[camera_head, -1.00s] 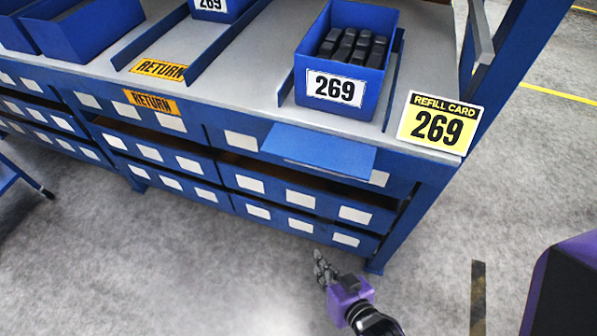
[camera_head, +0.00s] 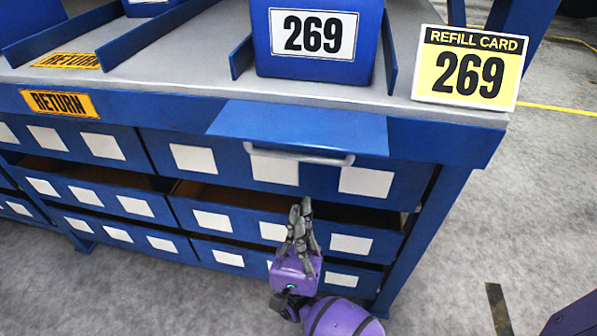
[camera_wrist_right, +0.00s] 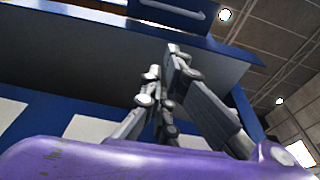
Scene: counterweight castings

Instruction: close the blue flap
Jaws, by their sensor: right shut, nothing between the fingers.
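The blue flap (camera_head: 300,128) juts out from the front edge of the workbench, below the blue 269 bin (camera_head: 315,70). A pale grey handle (camera_head: 298,154) runs along its front edge; it also shows at the top of the right wrist view (camera_wrist_right: 170,9). My right gripper (camera_head: 301,206) is below the flap's front edge, in front of the drawers, with its fingers pointing up. It is shut and empty. In the right wrist view the fingers (camera_wrist_right: 165,60) appear against a dark underside; I cannot tell whether they touch it. My left gripper is out of view.
A yellow refill card (camera_head: 469,68) stands at the bench's right corner. Blue drawers (camera_head: 215,222) with white labels are under the bench, some with open tops showing. A yellow return sign (camera_head: 60,103) is at the left.

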